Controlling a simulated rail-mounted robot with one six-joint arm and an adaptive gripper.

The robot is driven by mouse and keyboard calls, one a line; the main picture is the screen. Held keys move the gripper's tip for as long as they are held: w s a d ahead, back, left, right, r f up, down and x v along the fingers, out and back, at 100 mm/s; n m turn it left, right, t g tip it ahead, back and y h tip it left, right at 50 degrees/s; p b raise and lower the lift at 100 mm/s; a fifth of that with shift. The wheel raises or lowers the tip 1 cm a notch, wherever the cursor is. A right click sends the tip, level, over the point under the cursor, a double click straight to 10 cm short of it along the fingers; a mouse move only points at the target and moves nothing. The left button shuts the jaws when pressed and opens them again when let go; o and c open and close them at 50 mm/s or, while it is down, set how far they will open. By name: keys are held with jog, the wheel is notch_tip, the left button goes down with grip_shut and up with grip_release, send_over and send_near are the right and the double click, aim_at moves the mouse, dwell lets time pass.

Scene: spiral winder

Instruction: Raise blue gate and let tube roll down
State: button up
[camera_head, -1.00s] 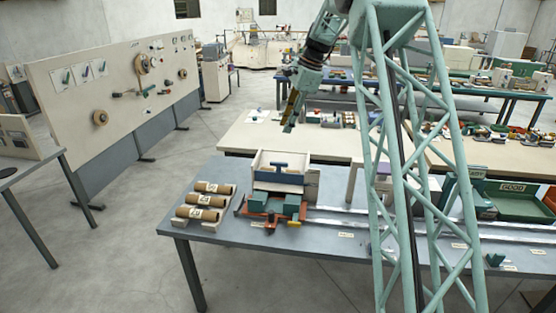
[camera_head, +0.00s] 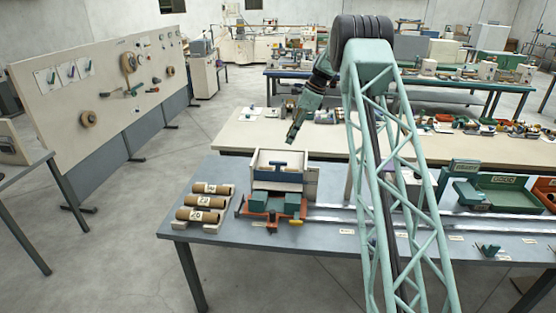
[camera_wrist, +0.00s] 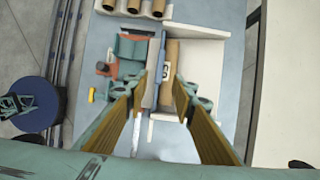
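In the wrist view the gate (camera_wrist: 152,88) is a narrow blue-grey strip, seen from above. A brown tube (camera_wrist: 171,62) with a white label lies behind it in the box. My gripper (camera_head: 291,141) is above the box, pointing down. In the wrist view my gripper (camera_wrist: 160,88) is open, its fingers apart on either side of the gate's line, holding nothing. Contact with the handle cannot be told.
Teal blocks on a red-brown base (camera_head: 272,213) stand before the gate. A rack with three labelled brown tubes (camera_head: 202,202) is to the left. Pale rails (camera_head: 335,214) run right along the table. A cream table (camera_head: 240,136) stands behind.

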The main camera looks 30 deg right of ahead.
jog(key=shift+f, duration=0.15)
dwell(0.3)
send_over(278, 172)
jog(key=shift+d+f+p, duration=0.15)
jog(key=shift+d+f, duration=0.05)
jog(key=shift+f, duration=2.95)
jog(key=shift+d+f+p, duration=0.15)
jog(key=shift+d+f, duration=0.05)
jog(key=shift+f, duration=2.95)
jog(key=shift+c, duration=0.3)
grip_shut()
